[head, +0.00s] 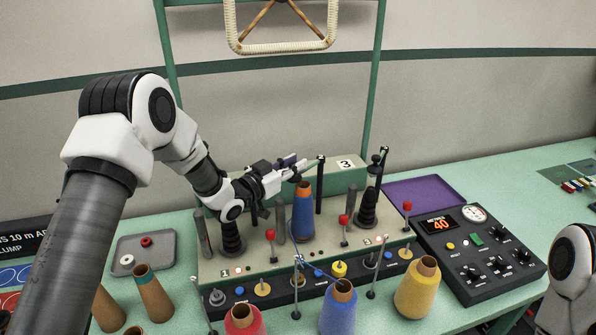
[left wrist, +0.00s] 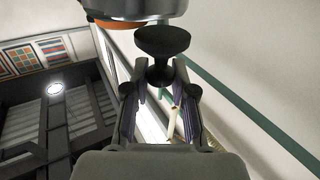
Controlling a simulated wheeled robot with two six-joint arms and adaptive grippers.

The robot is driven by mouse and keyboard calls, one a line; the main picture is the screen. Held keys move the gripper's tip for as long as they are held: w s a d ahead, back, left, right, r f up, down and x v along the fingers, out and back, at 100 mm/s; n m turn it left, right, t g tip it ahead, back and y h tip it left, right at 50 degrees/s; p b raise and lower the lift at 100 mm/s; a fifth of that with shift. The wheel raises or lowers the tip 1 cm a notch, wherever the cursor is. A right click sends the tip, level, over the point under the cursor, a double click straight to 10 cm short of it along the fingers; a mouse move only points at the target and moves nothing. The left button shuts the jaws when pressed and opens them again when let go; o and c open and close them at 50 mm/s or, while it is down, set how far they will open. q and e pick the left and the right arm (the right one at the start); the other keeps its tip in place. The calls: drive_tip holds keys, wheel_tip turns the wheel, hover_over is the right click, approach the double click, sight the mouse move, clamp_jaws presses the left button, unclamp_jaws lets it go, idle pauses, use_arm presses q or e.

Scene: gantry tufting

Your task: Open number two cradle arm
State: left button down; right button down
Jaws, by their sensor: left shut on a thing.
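A blue thread spool (head: 302,215) with an orange core stands upright at the middle station of the green machine (head: 325,238). My left gripper (head: 297,168) is shut at the top of this station, just above the spool. In the left wrist view a black flared knob (left wrist: 162,42), which appears to belong to the number two cradle arm, sits at the fingertips (left wrist: 160,82). The fingers hide most of that arm, so its exact angle cannot be told. My right gripper is out of view.
The right station has a black cone (head: 368,207) and an upright arm; the left has a black cone (head: 231,238). Red-knobbed levers line the front. Yellow (head: 417,288), blue and red spools stand nearer. A control box (head: 475,250) is right, a grey tray (head: 146,252) left.

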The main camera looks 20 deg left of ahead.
use_arm(q)
drive_tip(key=shift+f, duration=0.1)
drive_tip(key=c, duration=1)
unclamp_jaws()
drive_tip(key=shift+c, duration=0.2)
drive_tip(key=shift+o, duration=0.2)
drive_tip(key=shift+w+d, duration=0.1)
drive_tip(key=shift+w, duration=0.05)
drive_tip(key=v, duration=1.2)
